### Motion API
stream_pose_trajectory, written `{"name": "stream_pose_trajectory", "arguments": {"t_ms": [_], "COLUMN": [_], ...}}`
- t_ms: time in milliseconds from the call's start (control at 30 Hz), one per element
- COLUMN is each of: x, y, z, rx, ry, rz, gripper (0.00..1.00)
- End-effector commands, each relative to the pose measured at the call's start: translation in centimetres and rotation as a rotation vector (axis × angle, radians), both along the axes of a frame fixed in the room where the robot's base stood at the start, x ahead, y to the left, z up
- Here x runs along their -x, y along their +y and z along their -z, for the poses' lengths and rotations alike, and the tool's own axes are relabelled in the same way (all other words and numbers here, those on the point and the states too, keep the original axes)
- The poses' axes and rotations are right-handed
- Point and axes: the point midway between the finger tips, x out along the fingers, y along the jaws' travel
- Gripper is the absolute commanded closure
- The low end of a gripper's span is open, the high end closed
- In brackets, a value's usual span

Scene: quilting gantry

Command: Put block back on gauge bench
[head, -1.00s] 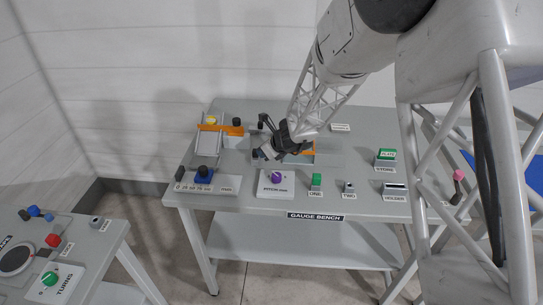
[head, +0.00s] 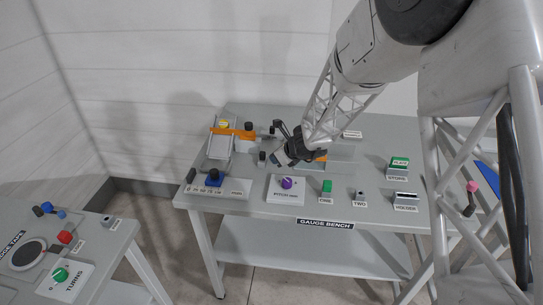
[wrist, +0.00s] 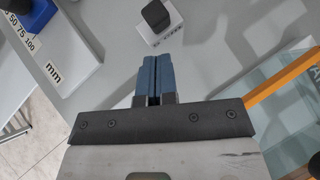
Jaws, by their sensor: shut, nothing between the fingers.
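The gauge bench (head: 260,200) is a grey table in the head view. My gripper (head: 277,160) is low over its middle, behind the purple knob (head: 287,183). In the wrist view its blue fingers (wrist: 153,78) are together with nothing between them. A small dark-topped white piece (head: 262,158) stands on the bench just left of the fingertips; it also shows beyond them in the wrist view (wrist: 157,18), apart from them. A green block (head: 327,185) stands at the label ONE. A small grey piece (head: 360,194) stands at TWO. I cannot tell which piece the task calls the block.
An orange bar (head: 232,132) crosses a fixture at the back left. A blue knob (head: 213,176) sits on a scale panel at the front left. A green plate (head: 400,161) is at STORE, and a slotted holder (head: 405,197) is at the front right. A glassy orange-edged tray (wrist: 285,90) lies close right of my fingers.

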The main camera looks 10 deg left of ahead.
Motion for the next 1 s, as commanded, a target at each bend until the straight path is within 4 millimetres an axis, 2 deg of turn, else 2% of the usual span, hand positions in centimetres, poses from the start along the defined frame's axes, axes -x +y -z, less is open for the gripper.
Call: {"name": "stream_pose_trajectory", "arguments": {"t_ms": [100, 500, 700, 1000], "x": [0.8, 3.1, 3.9, 4.2], "y": [-1.5, -5.6, -6.8, -7.3], "z": [-0.2, -5.1, -6.6, -7.1], "rx": [-0.001, -0.001, -0.001, -0.001], "ry": [-0.003, -0.002, -0.002, -0.001], "rz": [0.001, 0.001, 0.000, -0.001], "gripper": [1.00, 1.00, 1.00, 1.00]}}
